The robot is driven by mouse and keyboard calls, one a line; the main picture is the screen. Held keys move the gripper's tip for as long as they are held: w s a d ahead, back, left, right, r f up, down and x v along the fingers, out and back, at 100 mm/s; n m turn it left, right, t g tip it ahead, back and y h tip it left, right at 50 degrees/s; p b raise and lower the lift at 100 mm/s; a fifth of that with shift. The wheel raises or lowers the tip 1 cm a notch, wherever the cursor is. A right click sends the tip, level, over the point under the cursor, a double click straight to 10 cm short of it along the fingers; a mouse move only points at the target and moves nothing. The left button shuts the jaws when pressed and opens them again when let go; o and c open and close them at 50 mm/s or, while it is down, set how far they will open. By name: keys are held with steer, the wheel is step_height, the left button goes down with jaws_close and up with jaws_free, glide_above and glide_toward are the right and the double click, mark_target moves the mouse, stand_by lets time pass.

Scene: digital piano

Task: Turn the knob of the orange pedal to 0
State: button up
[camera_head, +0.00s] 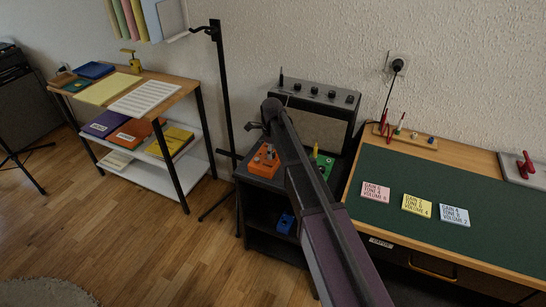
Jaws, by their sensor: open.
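The orange pedal (263,162) lies on the top of a black stand, left of my arm. Small knobs show on its upper face, but they are too small to read their settings. My gripper (252,127) is small in the view, at the far end of my arm, and appears in the picture just above the orange pedal. It is open, with nothing seen between its fingers. I cannot tell how far it is from the pedal. My arm hides part of the stand top right of the pedal.
A green pedal (325,167) sits right of my arm, and a blue pedal (286,222) is on the lower shelf. A grey amplifier (318,131) stands behind. A dark pole (224,90) rises to the left. A green-topped desk (440,180) with three note cards is at right.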

steer(key=shift+f, duration=0.4)
